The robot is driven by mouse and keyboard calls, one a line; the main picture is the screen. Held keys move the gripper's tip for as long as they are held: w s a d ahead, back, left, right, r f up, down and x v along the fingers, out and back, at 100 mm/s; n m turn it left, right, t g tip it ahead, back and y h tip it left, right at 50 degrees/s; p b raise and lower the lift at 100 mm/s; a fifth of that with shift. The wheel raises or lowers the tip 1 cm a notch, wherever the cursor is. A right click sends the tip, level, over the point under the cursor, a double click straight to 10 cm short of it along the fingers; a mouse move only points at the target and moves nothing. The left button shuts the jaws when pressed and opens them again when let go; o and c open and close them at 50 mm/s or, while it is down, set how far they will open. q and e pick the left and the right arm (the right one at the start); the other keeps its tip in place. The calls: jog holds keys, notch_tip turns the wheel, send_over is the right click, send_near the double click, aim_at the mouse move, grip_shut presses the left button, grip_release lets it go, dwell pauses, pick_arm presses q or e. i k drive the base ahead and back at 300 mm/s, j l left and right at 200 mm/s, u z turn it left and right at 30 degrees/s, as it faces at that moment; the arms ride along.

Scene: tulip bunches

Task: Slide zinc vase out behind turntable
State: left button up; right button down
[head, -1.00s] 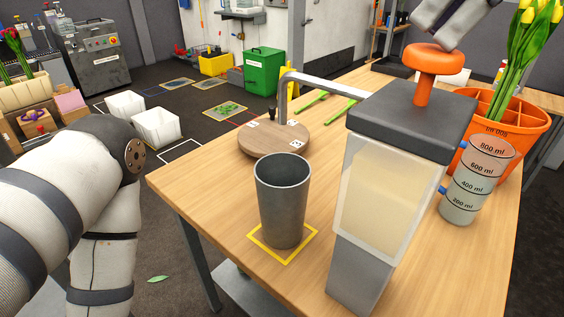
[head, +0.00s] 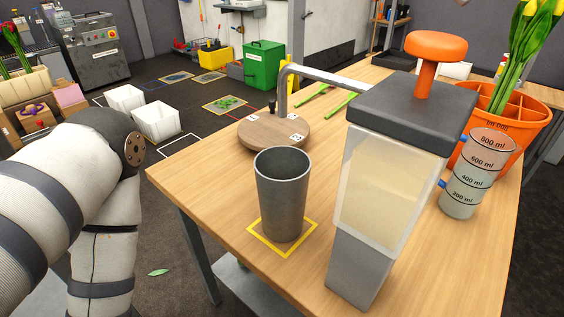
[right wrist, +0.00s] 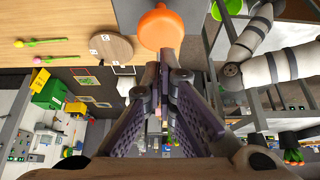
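The zinc vase (head: 282,200), a dark grey tapered cup, stands upright inside a yellow square outline on the wooden table. Its inside is dark, so I cannot tell what it holds. The turntable (head: 262,133), a round wooden disc with small white markers, lies behind it, apart from it; it also shows in the right wrist view (right wrist: 108,48). My left arm is at the left of the head view, its gripper out of frame. My right gripper (right wrist: 176,62) looks shut and empty in the right wrist view, near the orange pump knob (right wrist: 162,28); it is outside the head view.
A pump dispenser (head: 385,195) stands right of the vase, its spout (head: 325,76) reaching over the turntable. A measuring cup (head: 478,172) and an orange divided bucket (head: 520,125) with tulips are at the right. Green stems (head: 340,103) lie behind. Table left of the vase is clear.

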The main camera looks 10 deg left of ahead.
aim_at(283, 172)
jog(key=k+l, duration=0.15)
jog(key=l, duration=0.15)
jog(key=k+l, duration=0.15)
jog(key=l, duration=0.15)
jog(key=k+l, duration=0.1)
jog(key=l, duration=0.25)
jog(key=k+l, duration=0.15)
jog(key=l, duration=0.15)
